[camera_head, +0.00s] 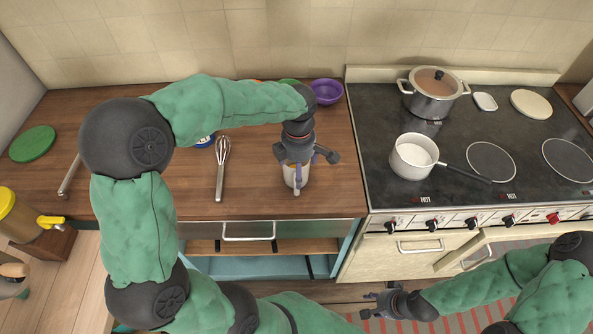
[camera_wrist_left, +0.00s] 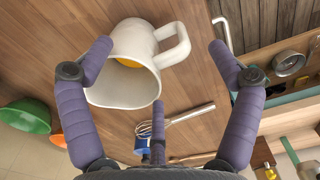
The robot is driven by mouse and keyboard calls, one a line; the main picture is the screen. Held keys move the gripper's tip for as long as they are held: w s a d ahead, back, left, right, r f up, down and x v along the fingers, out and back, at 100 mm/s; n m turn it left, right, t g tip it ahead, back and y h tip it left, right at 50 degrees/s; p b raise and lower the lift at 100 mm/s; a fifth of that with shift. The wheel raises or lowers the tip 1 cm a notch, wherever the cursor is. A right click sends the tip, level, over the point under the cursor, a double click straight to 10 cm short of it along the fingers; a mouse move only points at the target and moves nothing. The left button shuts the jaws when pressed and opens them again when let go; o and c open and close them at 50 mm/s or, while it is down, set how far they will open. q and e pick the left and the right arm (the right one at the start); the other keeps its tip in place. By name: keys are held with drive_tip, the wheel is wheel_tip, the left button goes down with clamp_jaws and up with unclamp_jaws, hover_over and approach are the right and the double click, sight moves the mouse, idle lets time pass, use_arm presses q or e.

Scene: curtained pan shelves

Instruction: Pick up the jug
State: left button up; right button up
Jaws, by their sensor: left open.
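The white jug (camera_head: 298,183) stands on the wooden counter near its front edge, partly hidden under my left gripper (camera_head: 303,157). In the left wrist view the jug (camera_wrist_left: 130,88) shows its wide mouth, a loop handle and something yellow-orange inside. My left gripper (camera_wrist_left: 160,62) is open, its fingers spread. One finger overlaps the jug's side in that view, and the handle lies between the fingers. I cannot tell whether any finger touches the jug. My right gripper (camera_head: 386,302) is low in front of the stove, empty, with its fingers apart.
A whisk (camera_head: 222,168) and a blue item (camera_head: 204,141) lie left of the jug. A purple bowl (camera_head: 326,91) sits behind it. The stove (camera_head: 370,130) at right holds a lidded pot (camera_head: 434,98) and a white saucepan (camera_head: 414,157).

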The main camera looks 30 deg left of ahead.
use_arm(q)
drive_tip(key=f, duration=0.2)
drive_tip(key=f+b, duration=0.1)
drive_tip(key=f, duration=0.2)
drive_tip(key=shift+s+a, duration=0.15)
drive_tip(key=shift+s, duration=0.05)
drive_tip(key=shift+r, duration=0.1)
clamp_jaws()
